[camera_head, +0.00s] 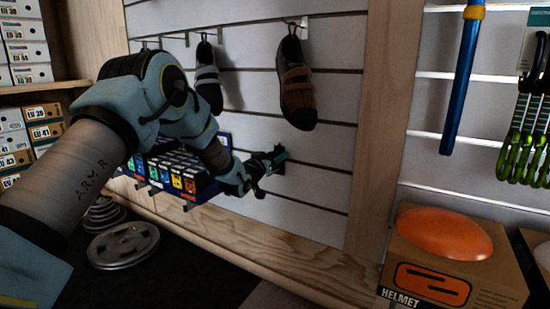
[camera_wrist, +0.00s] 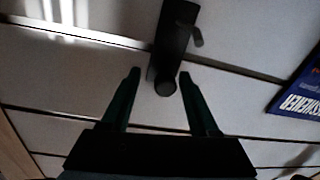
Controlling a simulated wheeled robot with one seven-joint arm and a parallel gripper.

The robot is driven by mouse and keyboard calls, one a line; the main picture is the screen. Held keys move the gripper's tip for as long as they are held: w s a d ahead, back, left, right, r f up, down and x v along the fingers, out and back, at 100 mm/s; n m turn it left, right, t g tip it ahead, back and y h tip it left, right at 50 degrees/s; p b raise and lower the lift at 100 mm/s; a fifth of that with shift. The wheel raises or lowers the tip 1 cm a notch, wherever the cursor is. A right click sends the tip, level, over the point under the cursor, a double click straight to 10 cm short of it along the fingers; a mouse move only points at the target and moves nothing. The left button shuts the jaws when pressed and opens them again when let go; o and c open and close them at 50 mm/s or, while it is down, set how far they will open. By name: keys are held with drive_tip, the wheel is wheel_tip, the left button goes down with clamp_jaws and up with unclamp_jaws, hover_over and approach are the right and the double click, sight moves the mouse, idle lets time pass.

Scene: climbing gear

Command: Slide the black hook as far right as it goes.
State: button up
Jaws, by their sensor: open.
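The black hook (camera_wrist: 174,40) is mounted on the white slatted wall. In the wrist view it is a dark upright plate with a rounded end and a small side prong. My gripper (camera_wrist: 160,76) is open, with one finger on either side of the hook's rounded end. A gap shows beside each finger, and I see no clear contact. In the head view my gripper (camera_head: 272,164) is at the wall, low on the panel, and largely covers the hook (camera_head: 280,170).
A blue rack of small boxes (camera_head: 183,173) is left of my gripper in the head view. Climbing shoes (camera_head: 296,87) hang above. A wooden post (camera_head: 380,120) stands to the right. The slatted wall between hook and post looks clear.

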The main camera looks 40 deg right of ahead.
drive_tip(key=shift+c, duration=0.3)
drive_tip(key=shift+s+d, duration=0.1)
drive_tip(key=c, duration=0.9)
clamp_jaws()
